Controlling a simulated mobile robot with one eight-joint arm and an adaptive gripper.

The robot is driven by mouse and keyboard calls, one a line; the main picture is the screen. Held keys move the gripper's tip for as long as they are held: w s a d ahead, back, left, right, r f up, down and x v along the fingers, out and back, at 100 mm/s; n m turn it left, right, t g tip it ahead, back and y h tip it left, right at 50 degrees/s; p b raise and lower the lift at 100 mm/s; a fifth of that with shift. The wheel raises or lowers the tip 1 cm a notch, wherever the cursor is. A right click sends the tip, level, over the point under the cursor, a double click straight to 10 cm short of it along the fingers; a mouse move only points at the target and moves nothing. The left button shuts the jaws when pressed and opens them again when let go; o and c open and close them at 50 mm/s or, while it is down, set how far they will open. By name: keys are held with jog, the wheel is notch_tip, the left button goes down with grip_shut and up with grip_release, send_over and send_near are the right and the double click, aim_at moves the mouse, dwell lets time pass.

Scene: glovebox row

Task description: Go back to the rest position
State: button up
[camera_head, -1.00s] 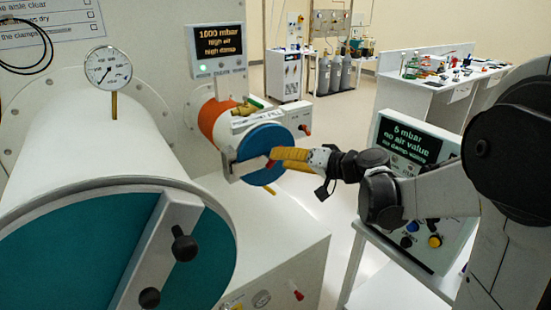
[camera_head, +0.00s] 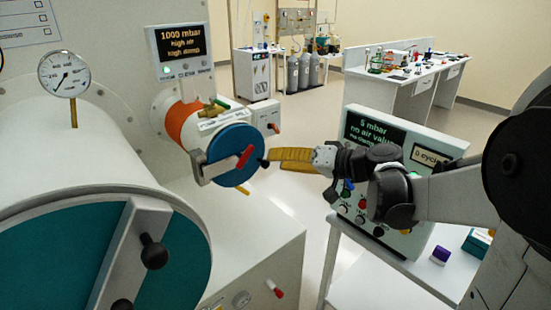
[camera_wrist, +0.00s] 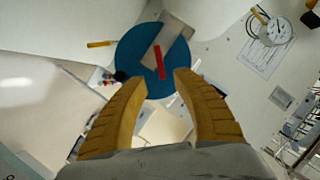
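My gripper (camera_head: 270,160) points left at the small antechamber's blue door (camera_head: 233,150) in the head view, with its yellow fingers a little to the right of the door. The wrist view shows the two yellow fingers (camera_wrist: 157,88) spread apart with nothing between them. The blue door also shows ahead of the fingertips in the wrist view (camera_wrist: 135,52). The door carries a grey bar and a red handle (camera_head: 244,157), which also shows in the wrist view (camera_wrist: 160,62). The fingers appear apart from the handle.
A large cylinder with a teal door (camera_head: 60,265) and a pressure gauge (camera_head: 64,74) fills the left. A purple-capped item (camera_head: 440,255) lies there. Open floor (camera_head: 300,115) lies behind.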

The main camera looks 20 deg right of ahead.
jog(key=s+a+f+n+g+h, duration=0.1)
jog(key=s+a+f+g+h, duration=0.25)
jog(key=s+a+f, duration=0.4)
jog(key=s+f+h, duration=0.1)
jog(key=s+h, duration=0.1)
jog(key=s, duration=0.4)
jog(key=s+f+n+g+h+b, duration=0.1)
jog(key=s+f+h, duration=0.1)
jog(key=s, duration=0.5)
jog(key=shift+n+h, duration=0.3)
jog(key=shift+h, duration=0.15)
jog(key=shift+d+g, duration=0.1)
jog(key=shift+g, duration=0.15)
dwell(0.5)
